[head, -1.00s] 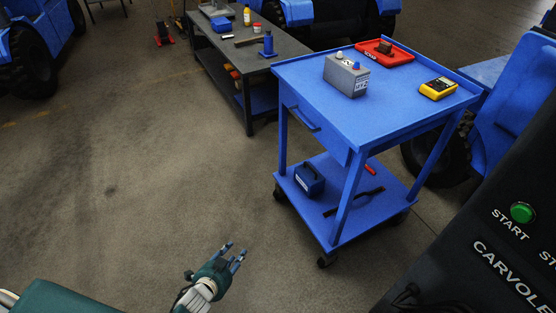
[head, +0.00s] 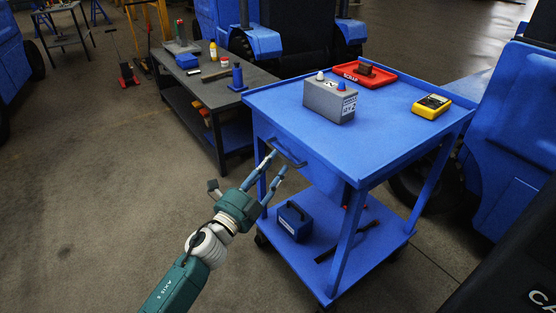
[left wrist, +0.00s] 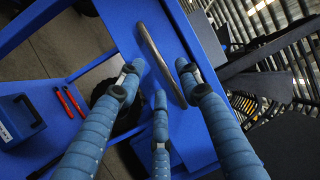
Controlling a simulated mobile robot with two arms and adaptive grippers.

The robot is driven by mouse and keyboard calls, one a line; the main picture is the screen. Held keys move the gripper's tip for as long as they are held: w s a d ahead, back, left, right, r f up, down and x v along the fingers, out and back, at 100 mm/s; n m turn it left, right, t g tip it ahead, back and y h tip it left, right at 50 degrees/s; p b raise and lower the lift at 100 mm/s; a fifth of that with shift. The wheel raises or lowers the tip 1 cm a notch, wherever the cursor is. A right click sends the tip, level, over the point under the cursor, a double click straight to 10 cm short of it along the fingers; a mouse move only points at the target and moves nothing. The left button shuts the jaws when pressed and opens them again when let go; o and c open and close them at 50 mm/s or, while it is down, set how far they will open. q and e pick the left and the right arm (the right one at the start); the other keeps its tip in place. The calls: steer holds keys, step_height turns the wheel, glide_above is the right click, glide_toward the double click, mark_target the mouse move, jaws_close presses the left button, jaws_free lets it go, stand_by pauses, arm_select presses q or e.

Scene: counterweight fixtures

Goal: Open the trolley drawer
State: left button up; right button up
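The blue trolley (head: 385,120) stands at the right of the head view. Its drawer front (head: 322,168) looks flush with the frame, so the drawer appears closed. The drawer has a bar handle (head: 287,153), which shows as a metal bar in the left wrist view (left wrist: 157,55). My left gripper (head: 277,162) is open at the handle. In the wrist view its fingers (left wrist: 160,72) are spread on both sides of the bar, apparently not pressing on it. How deep the bar sits between them is hard to tell. My right gripper is not in view.
On the trolley top are a grey battery (head: 330,101), a red tray (head: 363,73) and a yellow meter (head: 431,106). A blue box (head: 293,221) sits on the lower shelf. A dark workbench (head: 222,100) stands behind left. The floor left of the trolley is clear.

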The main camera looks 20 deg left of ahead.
mark_target(281, 156)
arm_select(q)
steer(key=shift+x, duration=1.65)
steer(key=shift+c, duration=0.3)
jaws_close()
